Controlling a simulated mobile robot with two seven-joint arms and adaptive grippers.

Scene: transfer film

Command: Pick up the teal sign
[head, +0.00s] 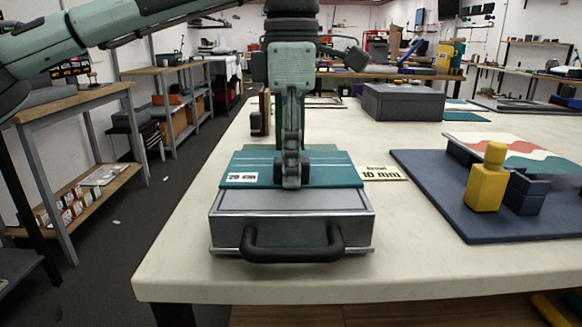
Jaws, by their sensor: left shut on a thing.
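The teal sign (335,172) is a flat teal plate with thin light lines and a small white label at its left. It lies on or just above a silver case (290,233) with a black front handle; I cannot tell whether they touch. My left gripper (291,183) points straight down over the middle of the sign, seen edge-on. It is shut on the sign, and its fingers hide the middle part of it. My right gripper is not in view.
A cream card marked 10 mm (383,173) lies right of the case. A navy mat (420,185) at right bears a yellow block (486,185), a dark blue block (525,195) and a wavy-patterned board (520,148). A grey box (403,102) stands behind. The white table's (180,245) front left is clear.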

